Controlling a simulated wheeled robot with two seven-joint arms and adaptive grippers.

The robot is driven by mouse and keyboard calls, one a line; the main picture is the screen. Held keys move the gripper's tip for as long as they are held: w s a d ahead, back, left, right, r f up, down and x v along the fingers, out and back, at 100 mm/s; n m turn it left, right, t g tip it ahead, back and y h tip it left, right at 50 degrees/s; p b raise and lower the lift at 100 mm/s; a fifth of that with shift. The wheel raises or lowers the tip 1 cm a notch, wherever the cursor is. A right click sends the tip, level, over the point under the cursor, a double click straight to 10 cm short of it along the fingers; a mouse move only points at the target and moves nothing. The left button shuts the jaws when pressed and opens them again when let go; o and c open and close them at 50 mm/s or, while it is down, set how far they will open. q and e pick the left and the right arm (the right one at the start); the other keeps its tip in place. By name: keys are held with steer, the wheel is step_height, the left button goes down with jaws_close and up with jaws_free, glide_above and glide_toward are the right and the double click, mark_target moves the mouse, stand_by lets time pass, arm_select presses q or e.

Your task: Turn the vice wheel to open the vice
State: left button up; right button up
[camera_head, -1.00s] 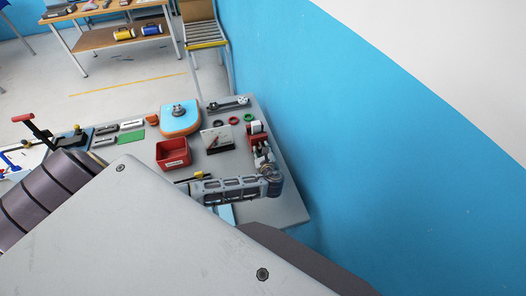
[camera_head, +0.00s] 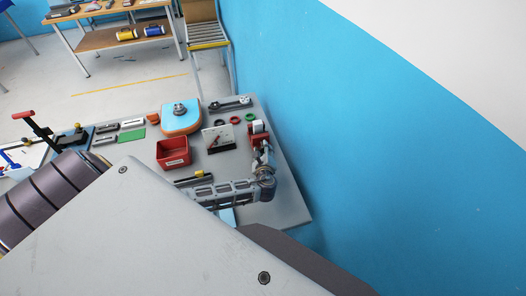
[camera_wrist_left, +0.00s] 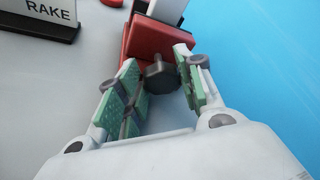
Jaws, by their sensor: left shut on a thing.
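The red vice (camera_head: 258,128) stands near the right edge of the grey table, close to the blue wall. In the left wrist view the vice (camera_wrist_left: 150,38) is straight ahead, and its dark wheel (camera_wrist_left: 160,76) faces me. My left gripper (camera_head: 262,153) is at the near side of the vice. In the wrist view my left gripper (camera_wrist_left: 160,88) has its green-padded fingers on either side of the wheel, shut on it. The vice jaws are too small and partly hidden to judge their gap. My right gripper is not in view.
Left of the vice stand a small sign on a black base (camera_head: 220,148) and a red bin (camera_head: 173,152). Green and red rings (camera_head: 235,120) lie behind. A blue and orange block (camera_head: 181,117) stands farther left. The blue wall (camera_head: 340,150) runs close on the right.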

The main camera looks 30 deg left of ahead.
arm_select(q)
steer(key=shift+d+f, duration=0.1)
steer(key=shift+f, duration=0.1)
steer(key=o, duration=1)
steer(key=shift+c, duration=0.2)
steer(key=shift+f, duration=0.15)
steer(key=shift+s+d, duration=0.1)
steer(key=shift+s, duration=0.05)
steer(key=shift+r+v, duration=0.2)
steer(key=shift+v, duration=1.7)
steer(key=shift+r+v, duration=0.15)
steer(key=shift+v, duration=1.7)
